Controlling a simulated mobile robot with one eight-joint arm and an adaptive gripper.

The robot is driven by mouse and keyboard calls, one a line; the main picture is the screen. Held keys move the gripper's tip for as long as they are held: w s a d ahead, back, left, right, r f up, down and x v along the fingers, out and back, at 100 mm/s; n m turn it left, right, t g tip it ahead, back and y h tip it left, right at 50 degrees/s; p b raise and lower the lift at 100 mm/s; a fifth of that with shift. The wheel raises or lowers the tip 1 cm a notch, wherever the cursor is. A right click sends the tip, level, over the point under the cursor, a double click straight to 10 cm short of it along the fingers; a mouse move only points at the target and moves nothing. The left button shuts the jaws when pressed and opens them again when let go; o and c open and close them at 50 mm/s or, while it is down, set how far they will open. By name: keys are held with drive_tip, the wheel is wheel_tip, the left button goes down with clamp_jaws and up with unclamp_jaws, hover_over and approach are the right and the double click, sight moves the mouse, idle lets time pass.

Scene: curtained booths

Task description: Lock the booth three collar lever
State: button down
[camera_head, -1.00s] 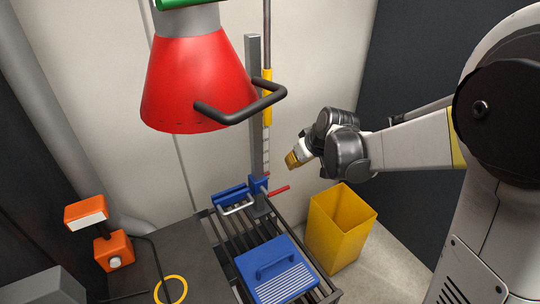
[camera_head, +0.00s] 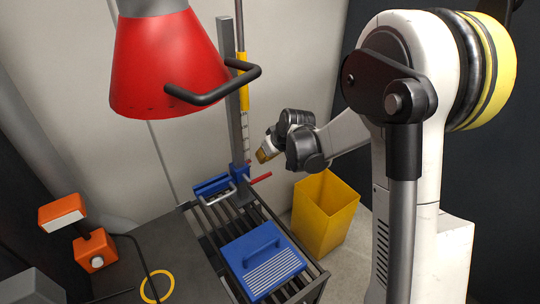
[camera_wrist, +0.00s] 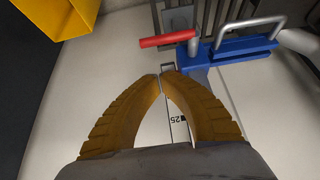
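The red collar lever (camera_head: 261,178) sticks out to the right from a blue collar (camera_head: 241,173) on the upright grey post (camera_head: 232,100). In the wrist view the red lever (camera_wrist: 167,39) lies nearly level just beyond the fingertips, left of the blue clamp body (camera_wrist: 240,47). My gripper (camera_head: 265,156) is above the lever in the head view. In the wrist view, the yellow ribbed fingertips of my gripper (camera_wrist: 161,74) meet with nothing between them. They look apart from the lever.
A red lamp hood (camera_head: 165,65) with a black handle hangs at upper left. A yellow bin (camera_head: 325,215) stands right of the slatted bench (camera_head: 205,230), which carries a blue handled block (camera_head: 262,262). An orange lamp (camera_head: 96,250) stands at left.

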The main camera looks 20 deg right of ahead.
drive_tip(key=shift+s+f+b, duration=0.15)
drive_tip(key=shift+f+b, duration=0.25)
drive_tip(key=shift+f, duration=1.9)
drive_tip(key=shift+d, duration=0.1)
drive_tip(key=shift+f+y+b, duration=0.2)
drive_tip(key=shift+y+b, duration=0.1)
drive_tip(key=shift+b, duration=0.1)
